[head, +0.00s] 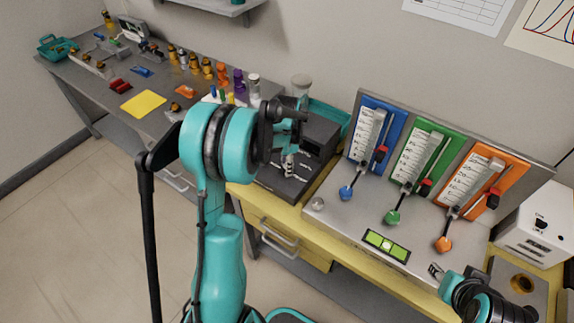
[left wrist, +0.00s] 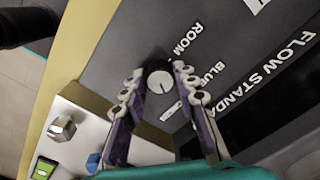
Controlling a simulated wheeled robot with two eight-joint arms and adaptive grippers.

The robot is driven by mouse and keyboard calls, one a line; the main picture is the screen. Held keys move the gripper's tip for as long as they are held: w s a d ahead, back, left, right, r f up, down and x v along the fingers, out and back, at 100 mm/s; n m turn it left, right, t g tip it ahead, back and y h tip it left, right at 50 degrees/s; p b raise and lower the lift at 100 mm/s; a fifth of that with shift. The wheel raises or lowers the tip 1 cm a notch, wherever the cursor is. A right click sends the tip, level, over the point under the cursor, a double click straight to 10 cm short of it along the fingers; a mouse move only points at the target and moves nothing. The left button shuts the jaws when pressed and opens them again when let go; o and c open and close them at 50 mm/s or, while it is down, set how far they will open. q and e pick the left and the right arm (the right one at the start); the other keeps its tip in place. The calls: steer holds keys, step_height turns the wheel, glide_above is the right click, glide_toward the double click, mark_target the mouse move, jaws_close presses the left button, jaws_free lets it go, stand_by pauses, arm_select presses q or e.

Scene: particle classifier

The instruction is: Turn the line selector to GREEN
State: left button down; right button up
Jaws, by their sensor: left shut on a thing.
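The line selector is a round pale knob (left wrist: 160,82) on a dark grey panel, seen in the left wrist view. My left gripper (left wrist: 156,72), with purple pads, is shut on the knob, one finger on each side. In the head view my left gripper (head: 290,158) is over the dark unit (head: 280,187). My right gripper (head: 437,271) is at lower right, small.
A sloped panel (head: 316,187) holds blue (head: 370,128), green (head: 423,155) and orange (head: 484,181) flow gauges with matching knobs. A bright green level indicator (head: 386,246) lies in front. A metal knob (left wrist: 62,128) is near the left gripper. A white box (head: 540,225) stands right.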

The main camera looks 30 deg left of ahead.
arm_select(q)
steer(key=c, duration=1.2)
jaws_free()
steer(key=shift+o, duration=0.2)
step_height(320, 180, up, 12)
